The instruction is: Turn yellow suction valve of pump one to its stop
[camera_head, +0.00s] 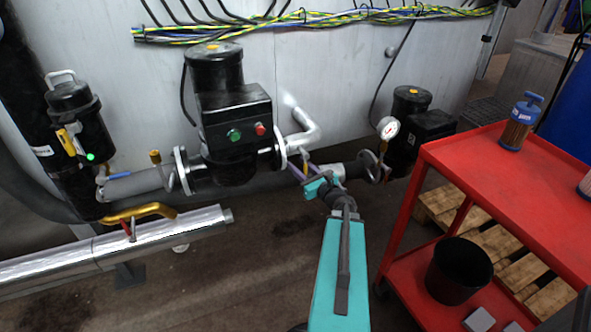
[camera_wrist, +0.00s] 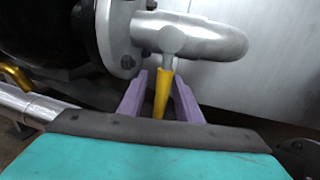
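The yellow valve handle (camera_wrist: 162,92) hangs from a grey round valve stem (camera_wrist: 171,40) in front of a bent metal pipe in the wrist view. In the head view a small yellow part of it (camera_head: 305,156) shows just right of the black pump (camera_head: 235,125). My gripper (camera_wrist: 160,77) has its two purple fingers on either side of the handle, with visible gaps, and is open. The gripper (camera_head: 306,168) also shows in the head view by the pump's right flange. I cannot read a label that tells which pump this is.
A red trolley (camera_head: 475,165) with a black bucket (camera_head: 459,270) stands at the right. A pressure gauge (camera_head: 388,128) and a second black pump (camera_head: 410,105) are behind it. A silver pipe (camera_head: 150,242) runs low at the left.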

